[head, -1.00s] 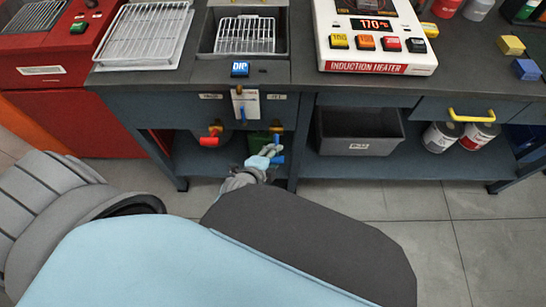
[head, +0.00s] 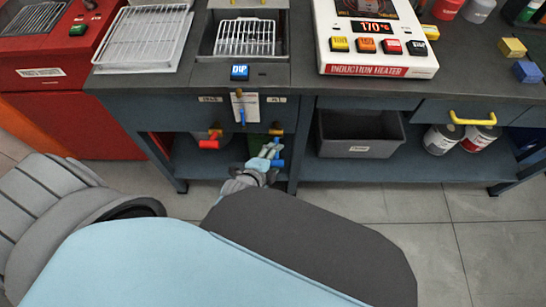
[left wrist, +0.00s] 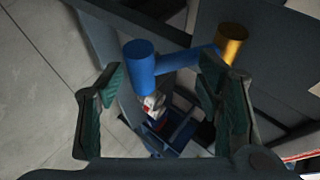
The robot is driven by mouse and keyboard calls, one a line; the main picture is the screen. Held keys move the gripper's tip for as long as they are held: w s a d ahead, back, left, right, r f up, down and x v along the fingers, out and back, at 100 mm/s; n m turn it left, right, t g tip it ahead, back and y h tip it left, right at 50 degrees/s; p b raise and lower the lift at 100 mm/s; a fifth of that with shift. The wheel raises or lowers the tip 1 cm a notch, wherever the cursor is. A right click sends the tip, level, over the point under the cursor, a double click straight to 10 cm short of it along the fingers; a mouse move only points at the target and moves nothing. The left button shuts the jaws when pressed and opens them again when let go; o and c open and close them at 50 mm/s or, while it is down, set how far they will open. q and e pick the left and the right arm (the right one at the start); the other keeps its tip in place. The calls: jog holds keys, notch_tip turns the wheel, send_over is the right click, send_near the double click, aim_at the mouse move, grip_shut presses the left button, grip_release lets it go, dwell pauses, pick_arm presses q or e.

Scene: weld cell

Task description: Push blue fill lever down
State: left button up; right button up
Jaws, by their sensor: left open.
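The blue fill lever (head: 277,164) is on the front of the dip bench, below a small brass fitting (head: 276,130). In the left wrist view the lever shows as a blue knob (left wrist: 141,66) on a blue bar that runs to a brass cylinder (left wrist: 231,44). My left gripper (head: 268,151) is beside the lever in the head view. In the left wrist view its fingers (left wrist: 162,72) are spread apart, with the knob between them in the picture. I cannot tell whether they touch it. My right gripper is not in view.
A red lever (head: 208,144) is to the left on the same bench. A white card (head: 250,105) with a blue item hangs between the levers. A grey bin (head: 358,150) stands on the shelf to the right. The floor in front of the bench is clear.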

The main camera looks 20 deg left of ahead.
pick_arm(q)
jog(key=d+v, duration=0.1)
jog(key=v, duration=1)
jog(key=shift+s+a+r, duration=0.3)
jog(key=shift+s+a, duration=0.05)
jog(key=shift+a, duration=0.15)
